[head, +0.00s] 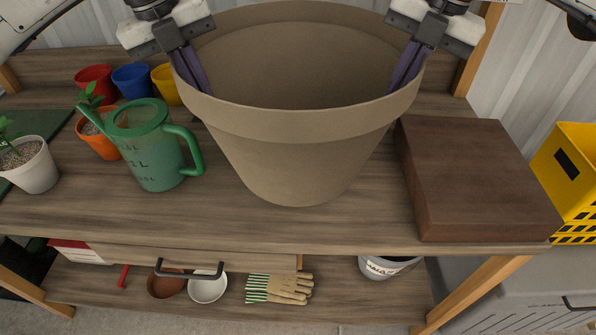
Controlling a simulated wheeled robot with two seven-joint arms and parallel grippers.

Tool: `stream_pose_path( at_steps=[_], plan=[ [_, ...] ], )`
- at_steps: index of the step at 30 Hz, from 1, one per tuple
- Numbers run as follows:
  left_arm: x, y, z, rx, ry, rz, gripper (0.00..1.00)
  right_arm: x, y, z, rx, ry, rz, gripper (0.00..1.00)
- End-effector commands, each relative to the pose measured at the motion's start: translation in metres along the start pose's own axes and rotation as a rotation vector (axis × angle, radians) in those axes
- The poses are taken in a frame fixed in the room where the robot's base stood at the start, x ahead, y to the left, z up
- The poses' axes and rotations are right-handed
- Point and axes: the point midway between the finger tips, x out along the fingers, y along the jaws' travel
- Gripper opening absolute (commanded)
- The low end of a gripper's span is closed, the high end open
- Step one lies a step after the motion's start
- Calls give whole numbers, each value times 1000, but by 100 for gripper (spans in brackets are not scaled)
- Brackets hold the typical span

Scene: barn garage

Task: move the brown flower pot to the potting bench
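The large brown flower pot (300,155) is upright over the front middle of the wooden potting bench (60,215). Its base appears at the bench top; I cannot tell whether it touches. My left gripper (194,75) is at the pot's left rim, and my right gripper (406,70) is at its right rim. The dark fingers of both reach down in front of the pot's inner wall. The finger gaps are not clear, so I cannot tell whether either is closed on the rim.
A green watering can (147,145) and a white pot with a plant (32,168) stand left. A dark wooden block (475,170) is close on the right, beside a yellow crate (570,175). Gloves (282,287) and small pots lie on the lower shelf.

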Motion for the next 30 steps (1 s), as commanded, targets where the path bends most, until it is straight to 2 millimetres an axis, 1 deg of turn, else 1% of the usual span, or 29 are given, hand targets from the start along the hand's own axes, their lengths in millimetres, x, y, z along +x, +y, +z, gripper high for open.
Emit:
stream_pose_path(
  at_steps=[1,11,30],
  plan=[
    [-1,5,4,-11,-5,6,0,-1,-5,4,10,-6,-7,0],
    [6,7,4,-11,-5,6,0,6,-7,4,10,-6,-7,0],
    [47,16,4,-11,-5,7,0,47,-16,4,10,-6,-7,0]
  ],
)
